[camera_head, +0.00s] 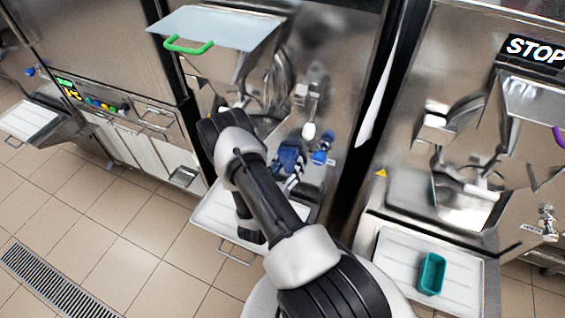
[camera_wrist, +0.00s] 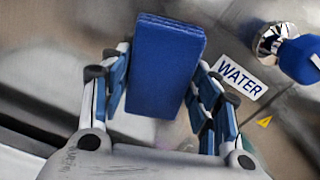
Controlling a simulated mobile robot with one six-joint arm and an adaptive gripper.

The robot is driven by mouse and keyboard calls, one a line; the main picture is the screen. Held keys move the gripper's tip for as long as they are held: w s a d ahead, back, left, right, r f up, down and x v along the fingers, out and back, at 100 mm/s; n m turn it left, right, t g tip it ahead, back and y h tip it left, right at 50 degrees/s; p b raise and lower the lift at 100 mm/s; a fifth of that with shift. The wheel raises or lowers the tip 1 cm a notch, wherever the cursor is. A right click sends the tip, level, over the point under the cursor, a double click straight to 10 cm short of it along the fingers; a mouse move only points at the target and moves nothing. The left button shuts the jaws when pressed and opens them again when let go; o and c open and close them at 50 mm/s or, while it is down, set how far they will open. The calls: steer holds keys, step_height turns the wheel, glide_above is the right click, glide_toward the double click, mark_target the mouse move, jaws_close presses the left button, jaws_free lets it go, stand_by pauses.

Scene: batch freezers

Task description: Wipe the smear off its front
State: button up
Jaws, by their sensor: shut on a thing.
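The middle batch freezer (camera_head: 340,85) has a steel front, a green-handled hatch (camera_head: 188,46) and a spout area below it. My gripper (camera_head: 290,166) is in front of its lower front, left of a blue tap knob (camera_head: 322,157). In the wrist view my gripper (camera_wrist: 162,85) is shut on a blue sponge (camera_wrist: 166,62), which sticks out beyond the fingers. The steel front (camera_wrist: 60,50) fills the background there; I cannot tell whether the sponge touches it. I cannot make out a clear smear; reflections and my arm cover part of the front.
The blue tap knob (camera_wrist: 303,58) and a WATER label (camera_wrist: 239,77) are right of the fingers. A white tray (camera_head: 212,212) lies below my arm. The right freezer's tray (camera_head: 392,262) holds a teal container (camera_head: 431,273).

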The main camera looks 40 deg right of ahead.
steer(key=shift+d, duration=0.15)
steer(key=shift+w+a+r+b, duration=0.1)
steer(key=shift+w+a+b, duration=0.15)
steer(key=shift+w, duration=0.4)
steer(key=shift+w+a+f+b, duration=0.1)
steer(key=shift+w+a+b, duration=0.15)
steer(key=shift+w, duration=0.45)
steer(key=shift+w+a+r+b, duration=0.1)
steer(key=shift+w+a+b, duration=0.15)
steer(key=shift+w, duration=0.4)
steer(key=shift+c, duration=0.5)
steer(key=shift+v, duration=2.9)
steer(key=shift+a, duration=0.1)
steer(key=shift+v, duration=1.45)
steer(key=shift+s, duration=0.1)
